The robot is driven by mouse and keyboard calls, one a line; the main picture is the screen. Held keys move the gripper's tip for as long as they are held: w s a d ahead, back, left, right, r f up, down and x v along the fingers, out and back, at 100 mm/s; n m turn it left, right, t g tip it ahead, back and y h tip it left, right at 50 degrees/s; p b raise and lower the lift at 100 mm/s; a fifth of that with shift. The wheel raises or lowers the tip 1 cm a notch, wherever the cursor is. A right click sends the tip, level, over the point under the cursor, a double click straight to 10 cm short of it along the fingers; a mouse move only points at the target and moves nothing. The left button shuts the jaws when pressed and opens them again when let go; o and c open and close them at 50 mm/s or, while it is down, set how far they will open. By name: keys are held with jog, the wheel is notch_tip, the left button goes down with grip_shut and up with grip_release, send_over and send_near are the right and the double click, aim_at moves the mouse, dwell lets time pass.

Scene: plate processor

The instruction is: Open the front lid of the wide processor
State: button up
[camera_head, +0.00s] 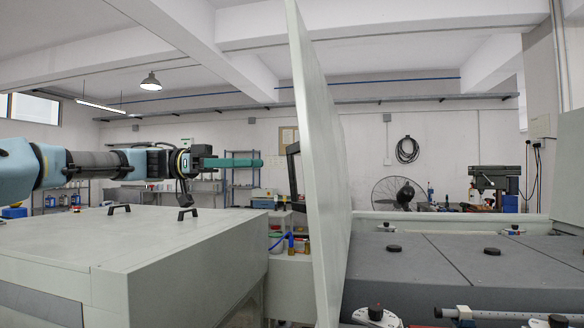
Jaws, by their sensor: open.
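The front lid (325,190) is a tall light grey-green panel. It stands almost upright, seen nearly edge-on, in the middle of the head view. A black handle (293,170) sticks out from its left face. The wide processor (430,275) shows dark grey inner covers with black knobs to the right of the lid. My gripper (258,162) reaches in from the left with teal fingers pointing at the handle. It is open and empty, with a small gap between its tips and the handle in the picture. The lid hides part of the processor.
A light grey cabinet section (150,250) with two black handles (187,214) lies below my arm. A fan (397,193), a drill press (495,180) and shelves stand along the back wall. The air above the cabinet top is free around my arm.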

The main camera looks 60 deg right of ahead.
aim_at(288, 163)
jog(key=p+x, duration=0.2)
jog(key=x, duration=0.6)
jog(key=shift+s+d+p, duration=0.1)
jog(key=shift+s+p, duration=0.2)
jog(key=shift+p, duration=0.05)
jog(key=shift+s+d, duration=0.2)
jog(key=shift+s, duration=0.4)
jog(key=shift+c, duration=0.2)
grip_shut()
